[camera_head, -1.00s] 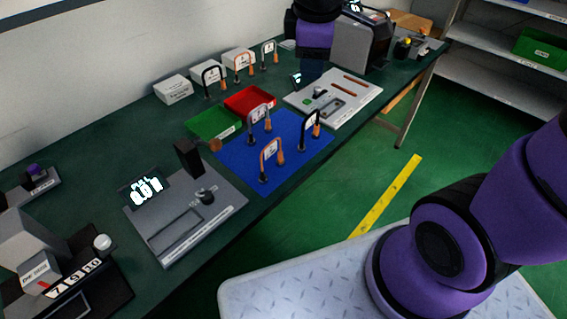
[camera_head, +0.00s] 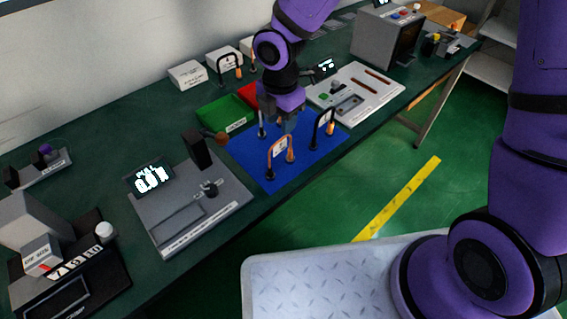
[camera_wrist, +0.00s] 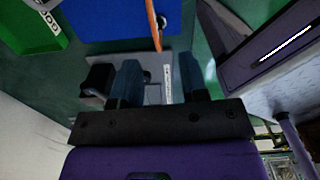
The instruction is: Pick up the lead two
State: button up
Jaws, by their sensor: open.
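Three arch-shaped leads with small white tags stand on a blue mat (camera_head: 262,176). An orange lead (camera_head: 280,150) is at the front, and a black lead (camera_head: 323,122) is at the right. A third lead (camera_head: 262,124) at the back left is mostly hidden by my gripper. The tags are too small to read, so I cannot tell which is lead two. My gripper (camera_head: 287,124) is above the mat, behind the orange lead. In the wrist view the gripper (camera_wrist: 158,80) has its fingers apart with nothing held; an orange strip of lead (camera_wrist: 153,25) shows beyond them.
A green tray (camera_head: 222,112) and a partly hidden red tray (camera_head: 250,95) lie behind the mat. A grey meter panel (camera_head: 187,208) is at the left, and a pale panel (camera_head: 360,92) is at the right. White boxes (camera_head: 187,74) line the wall.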

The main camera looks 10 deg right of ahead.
aim_at(280, 139)
jog(key=shift+w+f, duration=0.2)
jog(key=shift+f, duration=2.15)
jog(key=shift+w+f, duration=0.2)
jog(key=shift+f, duration=2.1)
grip_shut()
